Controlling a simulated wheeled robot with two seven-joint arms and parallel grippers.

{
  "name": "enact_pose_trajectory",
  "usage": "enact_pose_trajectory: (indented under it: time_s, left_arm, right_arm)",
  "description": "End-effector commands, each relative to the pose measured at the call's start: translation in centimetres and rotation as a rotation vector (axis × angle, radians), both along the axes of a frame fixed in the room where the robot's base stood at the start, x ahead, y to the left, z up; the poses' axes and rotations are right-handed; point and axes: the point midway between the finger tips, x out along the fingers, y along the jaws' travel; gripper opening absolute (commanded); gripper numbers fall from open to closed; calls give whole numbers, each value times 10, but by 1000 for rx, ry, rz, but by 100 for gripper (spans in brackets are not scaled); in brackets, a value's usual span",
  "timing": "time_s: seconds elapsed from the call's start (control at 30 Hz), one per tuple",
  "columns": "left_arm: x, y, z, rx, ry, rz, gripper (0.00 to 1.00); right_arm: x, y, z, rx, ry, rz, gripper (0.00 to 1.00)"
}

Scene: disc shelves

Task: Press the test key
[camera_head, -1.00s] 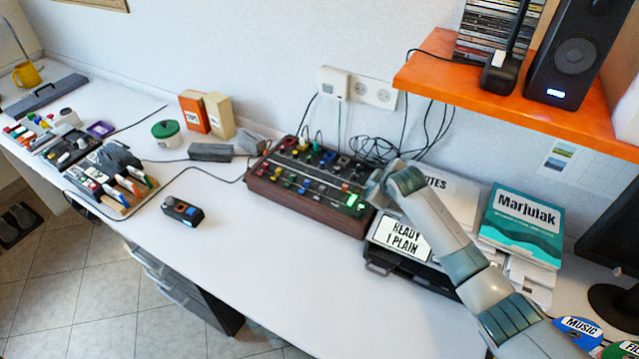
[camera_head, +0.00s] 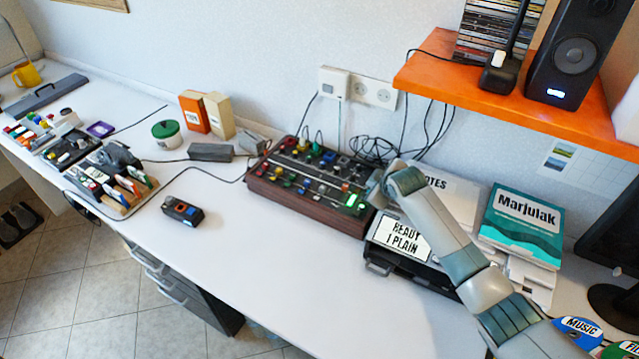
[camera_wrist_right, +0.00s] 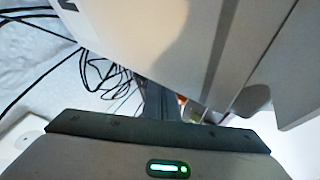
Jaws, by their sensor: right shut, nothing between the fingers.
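The printer-like device (camera_head: 383,268) has a screen reading "READY 1 PLAIN" (camera_head: 398,236). It stands on the desk right of the middle in the head view. I cannot make out a test key; my right arm and gripper cover part of this area. My right gripper (camera_head: 375,192) is shut and empty. It is over the back left of the device, close to the right end of the mixer. I cannot tell whether it touches anything. In the wrist view the dark fingers (camera_wrist_right: 158,102) are together, near large pale surfaces. My left gripper is not in view.
A wood-sided mixer (camera_head: 300,205) with coloured knobs and a green light stands left of the device. A teal book (camera_head: 522,225) lies on a stack to the right. An orange shelf (camera_head: 450,85) with a speaker overhangs. The front desk (camera_head: 270,265) is clear.

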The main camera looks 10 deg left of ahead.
Motion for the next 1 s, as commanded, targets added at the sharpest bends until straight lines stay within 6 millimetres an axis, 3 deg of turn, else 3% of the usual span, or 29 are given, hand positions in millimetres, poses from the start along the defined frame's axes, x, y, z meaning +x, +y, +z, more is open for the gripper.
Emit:
enact_pose_trajectory:
  time_s: [1.0]
  left_arm:
    - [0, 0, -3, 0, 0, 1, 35]
  right_arm:
    - [0, 0, -11, 0, 1, 1, 0]
